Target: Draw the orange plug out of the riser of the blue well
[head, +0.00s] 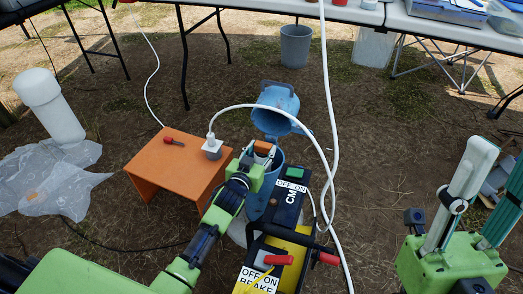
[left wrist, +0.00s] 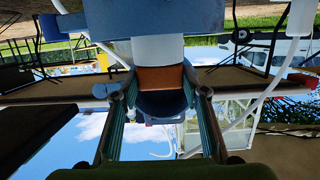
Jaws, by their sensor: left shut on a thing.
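The blue well casing (head: 262,196) stands at the centre of the head view, its blue lid (head: 277,112) tipped open behind it. The orange plug (head: 263,147) is above the casing in my left gripper (head: 258,156). In the left wrist view, which is upside down, the plug (left wrist: 160,79) sits between the two fingers (left wrist: 160,88) of that gripper, with its dark cap toward me. The white riser (left wrist: 158,50) meets the plug's orange part; how deep the plug sits is hidden.
An orange stool (head: 170,160) with a red-handled item and a white plug box (head: 212,150) stands left of the well. A black and yellow unit (head: 290,220) stands close on the right. A white hose arches over the well. Tables and a grey bucket (head: 295,46) are behind.

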